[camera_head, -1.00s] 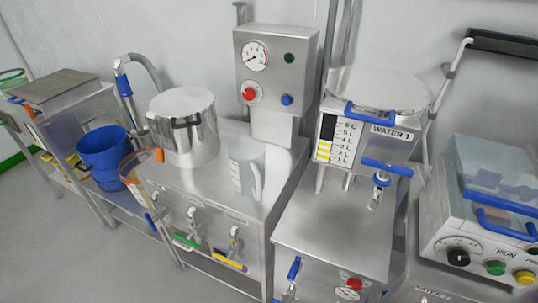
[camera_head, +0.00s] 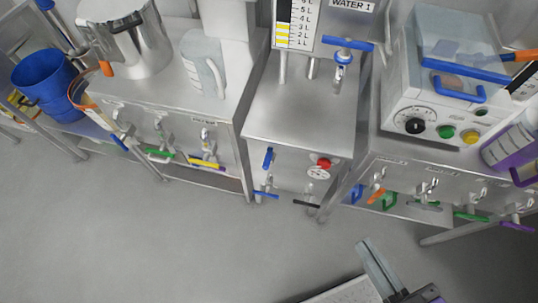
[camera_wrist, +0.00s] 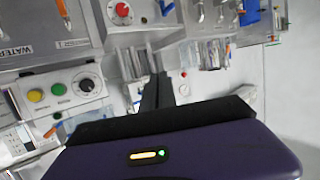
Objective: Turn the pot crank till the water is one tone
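A steel pot (camera_head: 143,45) stands on the left steel bench in the head view, cut off by the top edge. Its inside and any water in it are hidden. I cannot make out a crank on it. My gripper's dark body and a grey part (camera_head: 378,268) show at the bottom right of the head view, over the floor and well away from the pot. In the wrist view the black fingers (camera_wrist: 157,92) lie close together, shut, with nothing seen between them.
A clear jug (camera_head: 204,68) stands right of the pot, and a blue bucket (camera_head: 45,82) left. A WATER 1 tank with a gauge (camera_head: 297,25) stands over the middle bench (camera_head: 300,120). A button-fronted machine (camera_head: 430,115) is at right. The front floor (camera_head: 180,240) is clear.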

